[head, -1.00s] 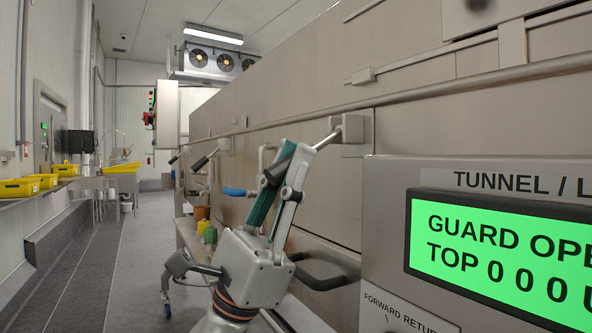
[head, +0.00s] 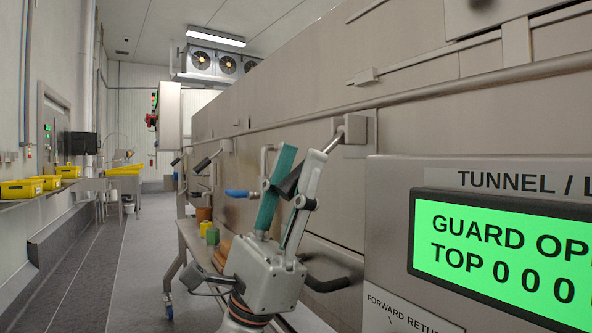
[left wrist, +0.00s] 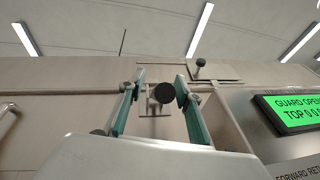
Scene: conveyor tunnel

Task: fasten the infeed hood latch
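A latch lever with a black grip (head: 290,183) slants down and left from a steel bracket (head: 354,135) on the tunnel's side. In the head view its grip passes between the fingers of my left gripper (head: 301,152), partly hidden by the near finger. In the left wrist view the round black grip end (left wrist: 167,94) faces me between the two teal-padded fingers (left wrist: 160,100). My right gripper is not in view.
The control panel (head: 390,220) with a green "GUARD OPE…" display (head: 505,257) stands close at right. A black bar handle (head: 325,283) lies behind my gripper. A blue-handled valve (head: 240,193) and similar black-gripped levers (head: 205,163) are farther along. The aisle floor (head: 135,245) at left is clear.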

